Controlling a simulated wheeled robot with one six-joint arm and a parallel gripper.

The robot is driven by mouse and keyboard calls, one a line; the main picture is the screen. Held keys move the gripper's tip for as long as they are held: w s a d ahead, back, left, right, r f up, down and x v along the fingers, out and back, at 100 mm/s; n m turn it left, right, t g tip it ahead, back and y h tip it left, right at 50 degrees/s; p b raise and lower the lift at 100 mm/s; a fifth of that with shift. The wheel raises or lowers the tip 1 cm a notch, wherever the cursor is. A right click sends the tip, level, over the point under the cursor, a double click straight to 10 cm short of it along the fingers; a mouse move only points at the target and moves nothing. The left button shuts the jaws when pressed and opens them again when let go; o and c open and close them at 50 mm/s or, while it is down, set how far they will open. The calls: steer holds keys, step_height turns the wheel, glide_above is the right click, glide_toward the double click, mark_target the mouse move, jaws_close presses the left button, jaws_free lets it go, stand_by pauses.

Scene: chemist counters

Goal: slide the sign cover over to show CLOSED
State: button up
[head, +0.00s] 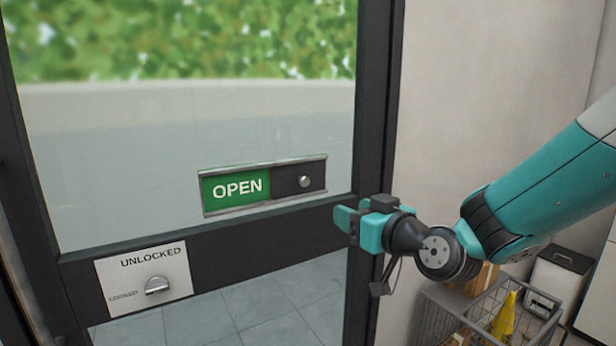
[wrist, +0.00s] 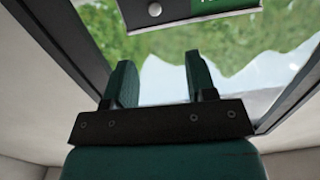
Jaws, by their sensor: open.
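The sign (head: 264,186) is a silver-framed slider on the glass door. Its left half shows a green panel (head: 236,186) reading OPEN. A dark cover (head: 299,181) with a round silver knob (head: 305,181) covers the right half. My gripper (head: 345,219) is to the right of the sign and a little lower, apart from it, in front of the door frame. In the wrist view its two green fingers (wrist: 158,85) are apart with nothing between them. The knob (wrist: 154,10) and part of the dark cover show at the top of the wrist view.
A white lock plate (head: 145,278) reading UNLOCKED, with a turn knob (head: 157,286), is at the door's lower left. A wire basket (head: 480,312) holding a yellow item (head: 503,318) stands at lower right. The glass around the sign is clear.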

mark_target(306, 182)
steer(key=shift+t, duration=0.5)
steer(key=p+x, duration=0.2)
steer(key=x, duration=0.4)
steer(key=p+x, duration=0.3)
steer(key=x, duration=0.3)
steer(key=p+x, duration=0.3)
steer(key=x, duration=0.3)
steer(key=shift+w+d, duration=0.2)
steer(key=shift+d, duration=0.05)
steer(key=shift+c, duration=0.4)
jaws_close()
